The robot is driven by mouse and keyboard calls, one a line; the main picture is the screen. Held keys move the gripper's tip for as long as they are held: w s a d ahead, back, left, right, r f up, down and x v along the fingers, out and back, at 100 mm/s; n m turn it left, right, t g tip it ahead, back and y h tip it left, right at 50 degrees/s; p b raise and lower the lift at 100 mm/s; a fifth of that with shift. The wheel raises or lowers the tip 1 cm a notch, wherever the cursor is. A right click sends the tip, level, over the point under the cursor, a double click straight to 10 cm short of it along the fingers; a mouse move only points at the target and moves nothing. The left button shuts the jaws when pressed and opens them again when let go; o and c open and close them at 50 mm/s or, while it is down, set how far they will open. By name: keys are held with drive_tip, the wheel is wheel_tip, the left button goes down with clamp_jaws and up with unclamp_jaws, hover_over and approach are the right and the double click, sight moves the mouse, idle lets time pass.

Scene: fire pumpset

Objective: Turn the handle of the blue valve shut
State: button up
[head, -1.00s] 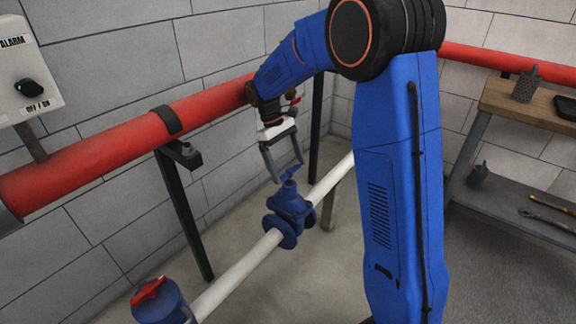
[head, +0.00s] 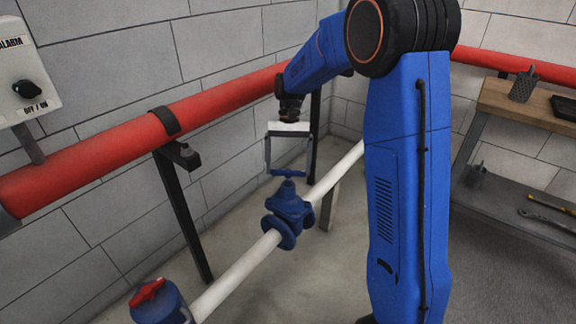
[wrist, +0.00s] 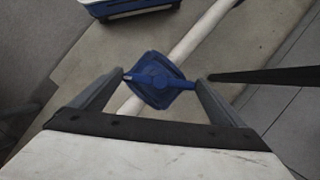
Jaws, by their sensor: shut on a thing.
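The blue valve (head: 289,208) sits on the white pipe, with its blue handle (head: 288,173) on top. My gripper (head: 287,170) points down over the valve, one finger at each end of the handle. In the wrist view the handle (wrist: 176,82) lies crosswise between the two fingertips (wrist: 161,79), over the valve's square blue body (wrist: 151,94). The jaws are shut on the handle's ends. The handle now runs across the line of the pipe.
A thick red pipe (head: 95,150) runs along the block wall behind, on a black bracket post (head: 184,215). A second blue valve with a red handle (head: 147,293) is at the front left. A workbench (head: 500,100) stands at the right.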

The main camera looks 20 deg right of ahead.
drive_tip(key=m, duration=0.2)
drive_tip(key=m+t+y, duration=0.1)
drive_tip(key=m, duration=0.1)
drive_tip(key=m+y, duration=0.1)
drive_tip(key=m, duration=0.1)
drive_tip(key=shift+s+d+m+t, duration=0.15)
drive_tip(key=shift+d+m+t, duration=0.15)
drive_tip(key=shift+t, duration=0.1)
idle(0.4)
drive_tip(key=o, duration=0.7)
drive_tip(key=shift+o, duration=0.2)
drive_tip(key=shift+r, duration=0.15)
drive_tip(key=v, duration=1.7)
drive_tip(key=shift+d, duration=0.25)
drive_tip(key=shift+s+r, duration=0.1)
drive_tip(key=shift+r, duration=0.05)
